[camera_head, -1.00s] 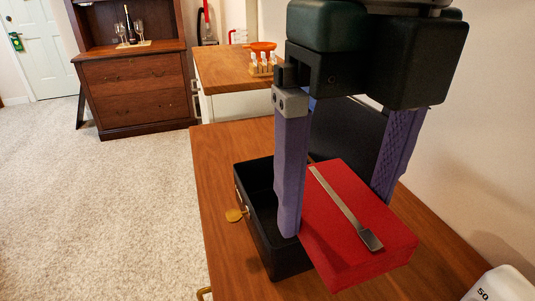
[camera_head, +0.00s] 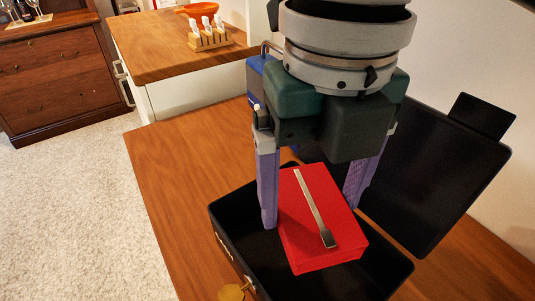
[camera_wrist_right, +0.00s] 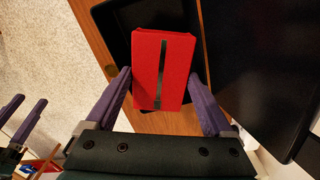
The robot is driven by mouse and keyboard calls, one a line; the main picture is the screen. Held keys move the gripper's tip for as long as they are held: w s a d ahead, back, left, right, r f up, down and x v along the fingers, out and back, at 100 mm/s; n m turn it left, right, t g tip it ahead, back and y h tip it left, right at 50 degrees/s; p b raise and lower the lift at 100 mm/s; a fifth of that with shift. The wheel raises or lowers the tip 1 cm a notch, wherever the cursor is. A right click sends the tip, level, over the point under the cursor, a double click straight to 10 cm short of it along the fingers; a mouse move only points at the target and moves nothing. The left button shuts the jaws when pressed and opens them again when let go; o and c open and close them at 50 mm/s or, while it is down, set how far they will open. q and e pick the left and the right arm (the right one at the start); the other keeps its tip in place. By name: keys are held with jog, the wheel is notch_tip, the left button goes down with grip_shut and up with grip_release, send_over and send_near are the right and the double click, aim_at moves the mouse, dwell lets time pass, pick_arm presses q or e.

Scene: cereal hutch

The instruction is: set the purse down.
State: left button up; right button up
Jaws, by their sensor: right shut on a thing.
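The red purse (camera_head: 290,215) is a flat block with a grey metal strip along its top. My right gripper (camera_head: 310,215) is shut on it, one purple finger on each side. The purse is over the open black box (camera_head: 223,222), partly within its outline; whether it touches the floor of the box is hidden. In the right wrist view the purse (camera_wrist_right: 178,85) sits between the two fingertips. My left gripper (camera_wrist_right: 30,101) shows at the left edge of that view, its fingers apart and empty.
The box's black lid (camera_head: 440,185) stands open to the right, near the wall. A gold disc (camera_head: 232,292) hangs at the box's front side. Wooden counter (camera_head: 165,170) is clear left of the box. A rack (camera_head: 210,40) and orange bowl (camera_head: 196,9) stand on the farther counter.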

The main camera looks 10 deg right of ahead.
aim_at(304, 236)
notch_tip(304, 236, down, 7)
jog(key=shift+f+b, duration=0.1)
jog(key=shift+b, duration=0.45)
jog(key=shift+w+f+b, duration=0.1)
jog(key=shift+f+b, duration=0.4)
jog(key=shift+f, duration=1.5)
jog(key=shift+f, duration=0.2)
jog(key=o, duration=1.2)
jog(key=shift+c, duration=0.2)
jog(key=shift+r, duration=0.1)
notch_tip(304, 236, up, 12)
jog(key=p, duration=0.2)
jog(key=shift+r+p, duration=0.15)
jog(key=shift+p, duration=0.25)
